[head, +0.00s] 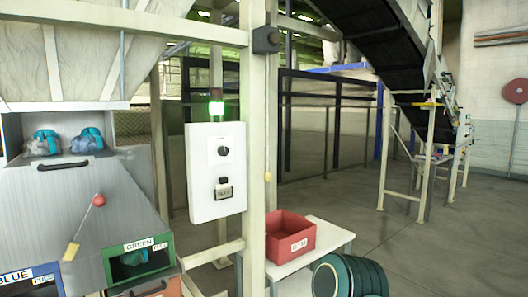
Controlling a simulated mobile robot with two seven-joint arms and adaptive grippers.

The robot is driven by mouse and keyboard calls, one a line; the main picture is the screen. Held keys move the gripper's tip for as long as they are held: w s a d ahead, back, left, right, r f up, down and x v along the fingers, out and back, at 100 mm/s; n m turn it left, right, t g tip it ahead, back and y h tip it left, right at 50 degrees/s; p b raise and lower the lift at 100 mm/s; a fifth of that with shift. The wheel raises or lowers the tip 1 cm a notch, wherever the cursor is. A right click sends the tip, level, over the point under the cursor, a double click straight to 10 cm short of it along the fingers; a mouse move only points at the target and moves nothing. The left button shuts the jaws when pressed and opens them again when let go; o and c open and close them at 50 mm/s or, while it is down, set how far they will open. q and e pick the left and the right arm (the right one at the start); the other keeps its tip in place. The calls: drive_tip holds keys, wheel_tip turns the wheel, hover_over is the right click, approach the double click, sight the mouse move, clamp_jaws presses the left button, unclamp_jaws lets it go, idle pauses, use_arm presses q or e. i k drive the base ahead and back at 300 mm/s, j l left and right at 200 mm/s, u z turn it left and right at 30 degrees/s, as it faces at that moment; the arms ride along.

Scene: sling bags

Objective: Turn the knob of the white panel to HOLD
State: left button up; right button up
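The white panel (232,172) is mounted upright on a frame at the middle of the head view. A round black knob (223,150) sits in its upper half, on a small pale plate. I cannot read the markings around the knob or tell which setting it points to. A dark device with a small label (223,189) is below the knob. Neither of my grippers is in view, and nothing touches the knob.
A red bin (290,236) stands on a white table (325,237) right of the panel. Dark green round objects (347,277) are below it. A metal chute cabinet (80,190) with BLUE and GREEN bins (138,258) is at left. A cream post (257,140) stands beside the panel. Floor (440,250) at right is open.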

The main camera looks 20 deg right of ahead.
sight(223, 151)
drive_tip(key=i+j+z, duration=0.1)
drive_tip(key=z, duration=0.4)
drive_tip(key=i+j+z, duration=0.15)
drive_tip(key=z, duration=0.35)
drive_tip(key=i+j, duration=0.15)
drive_tip(key=j, duration=0.15)
drive_tip(key=i+j, duration=0.35)
drive_tip(key=j, duration=0.25)
